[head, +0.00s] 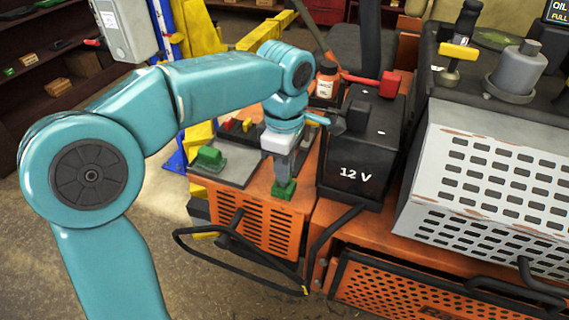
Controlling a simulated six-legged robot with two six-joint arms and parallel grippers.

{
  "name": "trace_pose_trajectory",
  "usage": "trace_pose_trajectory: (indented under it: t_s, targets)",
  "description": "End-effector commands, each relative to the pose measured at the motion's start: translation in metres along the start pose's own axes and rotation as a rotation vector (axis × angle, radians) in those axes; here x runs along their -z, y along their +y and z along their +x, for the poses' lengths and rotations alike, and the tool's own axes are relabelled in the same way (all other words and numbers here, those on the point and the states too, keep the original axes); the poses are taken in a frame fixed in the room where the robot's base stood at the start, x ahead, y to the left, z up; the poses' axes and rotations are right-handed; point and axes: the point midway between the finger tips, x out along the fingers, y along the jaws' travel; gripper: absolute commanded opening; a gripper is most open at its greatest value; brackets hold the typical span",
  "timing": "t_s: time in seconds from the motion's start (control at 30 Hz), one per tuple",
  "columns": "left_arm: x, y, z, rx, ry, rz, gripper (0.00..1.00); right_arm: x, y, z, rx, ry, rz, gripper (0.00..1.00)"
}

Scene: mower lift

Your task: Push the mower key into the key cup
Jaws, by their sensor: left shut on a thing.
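My left gripper (284,180) points down over the orange mower body, left of the battery. It is shut on a small green piece (285,190) at its fingertips. The piece is low against the orange top near its front edge. I cannot tell whether it is the mower key or part of the key cup, nor whether it is seated in anything. A second green block (211,157) lies on the grey tray (238,166), left of the gripper. I cannot make out a separate key cup. My right gripper is not in view.
A black 12 V battery (358,150) stands close right of the gripper, with a red clamp (390,84) on top. A white perforated cover (490,180) is at the right. A black bar handle (240,252) juts out in front. A white bottle (325,84) stands behind.

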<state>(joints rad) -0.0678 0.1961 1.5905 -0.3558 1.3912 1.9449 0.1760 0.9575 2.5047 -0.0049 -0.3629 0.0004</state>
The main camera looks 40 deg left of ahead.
Motion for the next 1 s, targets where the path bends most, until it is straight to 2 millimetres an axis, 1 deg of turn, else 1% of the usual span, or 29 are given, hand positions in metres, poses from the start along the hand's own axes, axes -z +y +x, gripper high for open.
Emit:
trace_pose_trajectory:
  t_s: [0.37,0.4,0.47,0.73,0.8,0.87,0.97,1.0]
  targets:
    - [0.0,0.0,0.008,0.0,0.0,0.0,0.0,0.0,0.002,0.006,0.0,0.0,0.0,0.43]
    - [0.0,0.0,0.007,0.0,0.0,0.0,0.26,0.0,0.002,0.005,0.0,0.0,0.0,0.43]
    - [0.0,0.0,0.007,0.001,0.001,0.0,0.45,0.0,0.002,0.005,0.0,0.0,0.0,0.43]
    - [0.0,0.0,0.008,0.002,0.001,0.0,0.46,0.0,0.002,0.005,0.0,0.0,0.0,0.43]
    - [0.0,0.0,0.005,0.001,0.001,0.0,0.46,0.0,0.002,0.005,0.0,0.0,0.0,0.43]
    - [0.0,0.001,-0.001,-0.001,0.001,0.0,0.46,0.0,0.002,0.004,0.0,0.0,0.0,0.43]
    - [0.0,0.001,-0.019,-0.004,0.0,0.0,0.46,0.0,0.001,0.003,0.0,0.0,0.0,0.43]
    - [0.0,0.001,-0.029,-0.005,-0.001,0.0,0.46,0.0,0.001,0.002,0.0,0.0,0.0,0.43]
